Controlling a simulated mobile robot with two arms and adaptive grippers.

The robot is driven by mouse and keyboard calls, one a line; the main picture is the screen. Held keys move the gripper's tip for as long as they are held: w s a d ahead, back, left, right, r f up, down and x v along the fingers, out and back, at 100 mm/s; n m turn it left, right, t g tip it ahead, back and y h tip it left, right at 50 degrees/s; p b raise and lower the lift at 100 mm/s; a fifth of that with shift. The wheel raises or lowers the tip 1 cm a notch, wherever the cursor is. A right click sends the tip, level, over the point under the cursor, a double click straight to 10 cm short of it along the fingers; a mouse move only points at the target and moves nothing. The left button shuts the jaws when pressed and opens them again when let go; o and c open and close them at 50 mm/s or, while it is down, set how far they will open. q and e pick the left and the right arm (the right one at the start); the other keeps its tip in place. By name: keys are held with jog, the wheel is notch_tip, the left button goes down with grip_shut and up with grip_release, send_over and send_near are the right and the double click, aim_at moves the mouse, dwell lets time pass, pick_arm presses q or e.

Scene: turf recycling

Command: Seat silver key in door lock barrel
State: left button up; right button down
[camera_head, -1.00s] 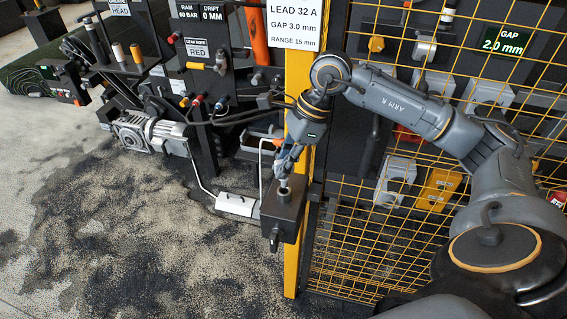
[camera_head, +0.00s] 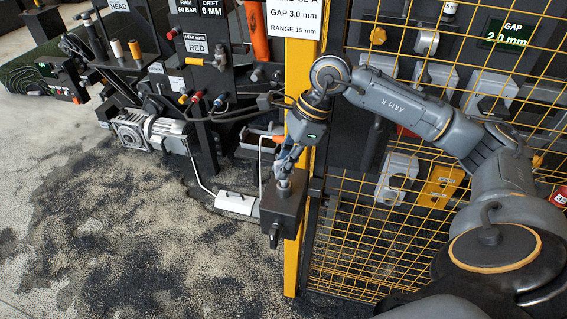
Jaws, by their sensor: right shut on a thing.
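The door lock (camera_head: 284,212) is a dark box fixed on the yellow post beside the mesh door, with a round silver barrel or key part (camera_head: 283,186) on its top face. My right gripper (camera_head: 284,172) points down at that top face, with its fingers closed right above the silver part. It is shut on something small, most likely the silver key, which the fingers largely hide. I cannot tell how deep the key sits in the barrel. My left gripper is not in view.
A yellow post (camera_head: 296,262) stands right behind the lock, and yellow mesh (camera_head: 370,245) fills the right side. A machine with a grey motor (camera_head: 148,133) stands further left. Dusty floor lies open below.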

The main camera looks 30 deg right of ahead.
jog(key=shift+f+b, duration=0.9)
jog(key=shift+f, duration=0.1)
jog(key=c, duration=1.3)
grip_release()
jog(key=shift+r, duration=0.1)
jog(key=shift+r, duration=0.15)
jog(key=v, duration=1.1)
jog(key=shift+r, duration=0.3)
jog(key=shift+s+d+f, duration=0.1)
jog(key=shift+s, duration=0.15)
